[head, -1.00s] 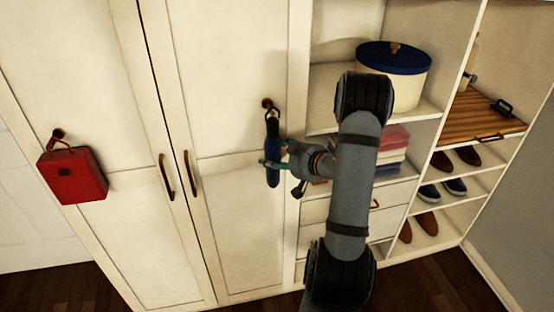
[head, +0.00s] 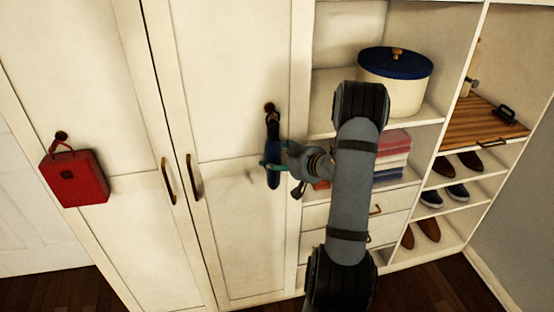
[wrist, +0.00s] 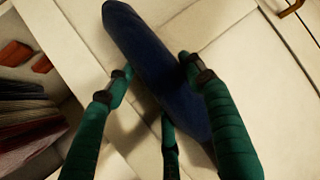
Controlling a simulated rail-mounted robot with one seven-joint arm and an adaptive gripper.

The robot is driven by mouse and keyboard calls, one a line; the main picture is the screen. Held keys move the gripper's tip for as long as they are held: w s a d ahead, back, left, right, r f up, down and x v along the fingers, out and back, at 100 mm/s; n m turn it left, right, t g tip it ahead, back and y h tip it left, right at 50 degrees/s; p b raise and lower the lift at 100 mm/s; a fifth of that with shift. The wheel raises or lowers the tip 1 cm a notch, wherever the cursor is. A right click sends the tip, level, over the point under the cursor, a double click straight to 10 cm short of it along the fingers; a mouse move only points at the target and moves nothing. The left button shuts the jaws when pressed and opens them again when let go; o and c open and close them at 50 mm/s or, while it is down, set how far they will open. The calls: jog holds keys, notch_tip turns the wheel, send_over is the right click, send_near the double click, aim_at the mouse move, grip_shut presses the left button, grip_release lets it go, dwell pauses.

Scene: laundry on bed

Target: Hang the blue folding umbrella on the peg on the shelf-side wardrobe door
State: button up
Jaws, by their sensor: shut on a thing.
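The blue folding umbrella (head: 273,178) hangs upright against the shelf-side wardrobe door (head: 240,230). Its dark upper end is directly below the peg (head: 269,107); I cannot tell whether its loop is around the peg. My gripper (head: 271,164) is shut on the umbrella around its middle, coming from the right. In the wrist view the umbrella (wrist: 150,50) runs diagonally between my green fingers (wrist: 155,68), with the white door behind it. The peg is not seen in the wrist view.
A red bag (head: 75,180) hangs from a peg (head: 61,137) on the left door. Door handles (head: 168,180) stand out left of the umbrella. To the right are open shelves with a blue-lidded round box (head: 395,80), folded cloths (head: 393,150) and several shoes (head: 428,228).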

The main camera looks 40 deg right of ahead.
jog(key=shift+w+d, duration=0.1)
jog(key=o, duration=1.2)
jog(key=shift+w+f, duration=0.15)
jog(key=o, duration=0.3)
jog(key=shift+o, duration=0.2)
jog(key=shift+s, duration=0.2)
jog(key=v, duration=1.2)
jog(key=shift+w, duration=0.2)
jog(key=x, duration=0.9)
jog(key=shift+w+f, duration=0.15)
jog(key=shift+w, duration=0.1)
